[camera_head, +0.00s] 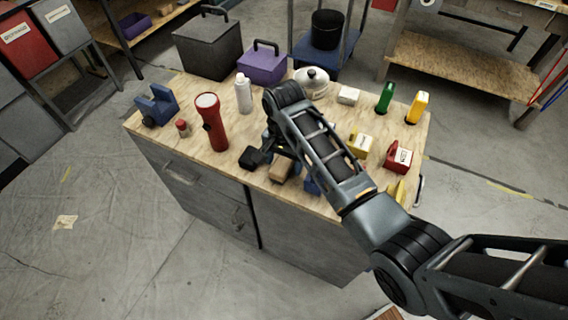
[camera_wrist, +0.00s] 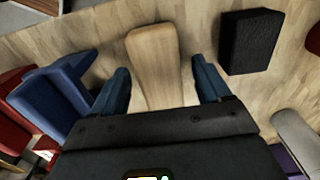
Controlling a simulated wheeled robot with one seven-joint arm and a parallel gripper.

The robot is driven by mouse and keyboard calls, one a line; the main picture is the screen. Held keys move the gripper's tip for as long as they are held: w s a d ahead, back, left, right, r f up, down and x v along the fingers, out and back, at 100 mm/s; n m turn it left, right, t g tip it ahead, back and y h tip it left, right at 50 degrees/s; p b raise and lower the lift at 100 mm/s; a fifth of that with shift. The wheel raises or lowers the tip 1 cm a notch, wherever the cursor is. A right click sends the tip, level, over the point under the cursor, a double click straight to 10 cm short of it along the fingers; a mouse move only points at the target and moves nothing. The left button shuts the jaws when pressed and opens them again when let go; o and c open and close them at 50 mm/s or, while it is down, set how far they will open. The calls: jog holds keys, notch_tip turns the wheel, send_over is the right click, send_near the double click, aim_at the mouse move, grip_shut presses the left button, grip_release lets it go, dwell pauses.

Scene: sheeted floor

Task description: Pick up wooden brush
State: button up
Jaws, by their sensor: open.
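The wooden brush shows in the wrist view as a pale wooden block (camera_wrist: 155,62) with a rounded end, lying on the light wood bench top. In the head view a tan part of it (camera_head: 281,169) shows beside my gripper, partly hidden by my arm. My gripper (camera_wrist: 160,88) is open, with one blue-grey finger on each side of the wooden block. Gaps show between the fingers and the wood, so they appear apart from it. The lower end of the block is hidden behind the gripper body.
A black block (camera_wrist: 250,42) lies close on the right in the wrist view, a blue object (camera_wrist: 62,92) on the left. On the bench stand a red flashlight (camera_head: 212,124), a white bottle (camera_head: 243,94), a red box (camera_head: 398,158) and a blue vise (camera_head: 157,104). The bench's front left is clear.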

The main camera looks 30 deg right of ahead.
aim_at(284, 160)
jog(key=c, duration=1.1)
jog(key=shift+r, duration=0.1)
notch_tip(284, 160, up, 10)
jog(key=shift+f, duration=0.1)
